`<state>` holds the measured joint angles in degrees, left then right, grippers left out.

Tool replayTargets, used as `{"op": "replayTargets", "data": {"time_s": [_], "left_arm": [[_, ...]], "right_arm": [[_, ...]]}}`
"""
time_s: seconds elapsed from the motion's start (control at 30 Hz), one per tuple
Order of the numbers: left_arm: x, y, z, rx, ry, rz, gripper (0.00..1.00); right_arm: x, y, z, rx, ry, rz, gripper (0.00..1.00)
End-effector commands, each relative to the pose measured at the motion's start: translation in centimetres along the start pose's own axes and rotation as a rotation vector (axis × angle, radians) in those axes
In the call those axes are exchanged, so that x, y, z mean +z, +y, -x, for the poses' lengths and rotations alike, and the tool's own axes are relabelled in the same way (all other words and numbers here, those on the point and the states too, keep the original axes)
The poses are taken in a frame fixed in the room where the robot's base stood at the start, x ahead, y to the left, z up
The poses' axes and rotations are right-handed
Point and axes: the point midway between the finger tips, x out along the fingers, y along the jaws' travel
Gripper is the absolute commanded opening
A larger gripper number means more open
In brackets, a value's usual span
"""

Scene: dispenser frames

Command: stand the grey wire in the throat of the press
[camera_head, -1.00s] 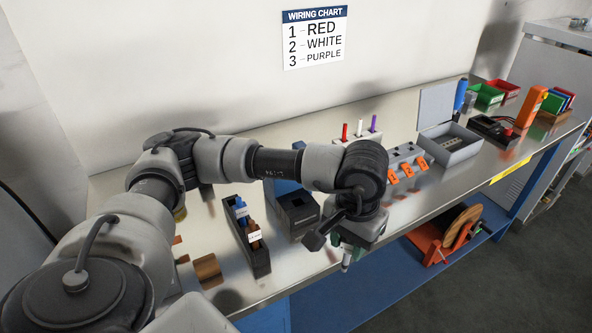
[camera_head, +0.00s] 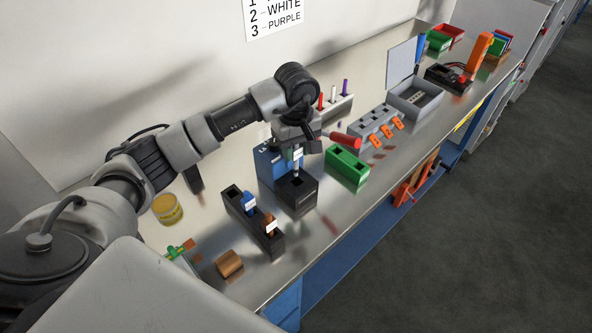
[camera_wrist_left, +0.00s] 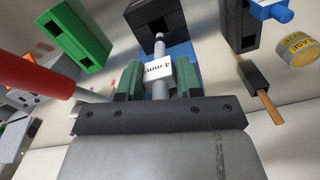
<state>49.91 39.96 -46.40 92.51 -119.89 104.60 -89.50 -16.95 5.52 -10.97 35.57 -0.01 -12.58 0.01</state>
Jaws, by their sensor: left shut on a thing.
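The grey wire (camera_head: 296,165), with a white tag marked 4 mm, is upright in my left gripper (camera_head: 296,150). In the left wrist view the wire (camera_wrist_left: 160,54) sits between the green fingers of the gripper (camera_wrist_left: 158,78), which is shut on it. The press has a blue body (camera_head: 265,167) and a black block (camera_head: 299,198) with a square opening in its top. The wire's lower end is over this block, close to the opening; I cannot tell whether it is inside. The block also shows in the left wrist view (camera_wrist_left: 172,17). My right gripper is out of view.
A red handle (camera_head: 345,140) sticks out to the right of the gripper. A green block (camera_head: 347,166) stands right of the press. A black holder (camera_head: 240,214) with blue and brown pieces stands left of it. A yellow tin (camera_head: 167,208) is further left.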

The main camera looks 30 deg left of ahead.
Motion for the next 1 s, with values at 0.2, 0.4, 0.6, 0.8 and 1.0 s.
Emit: {"op": "replayTargets", "data": {"time_s": [0.2,0.4,0.6,0.8,1.0], "left_arm": [[0.1,0.1,-2.6,0.001,-0.001,-0.003,0.12],[0.1,0.0,-4.7,0.0,-0.002,-0.004,0.12],[0.1,0.1,-6.5,0.003,0.001,-0.006,0.12],[0.0,0.1,-6.6,0.003,0.002,-0.007,0.12],[0.1,0.1,-6.7,0.003,0.002,-0.007,0.48]], "right_arm": [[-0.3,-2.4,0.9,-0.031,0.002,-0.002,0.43],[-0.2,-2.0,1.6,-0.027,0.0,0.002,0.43],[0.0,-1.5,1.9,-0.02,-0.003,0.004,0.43],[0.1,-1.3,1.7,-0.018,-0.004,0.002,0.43],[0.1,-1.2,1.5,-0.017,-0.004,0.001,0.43]]}}
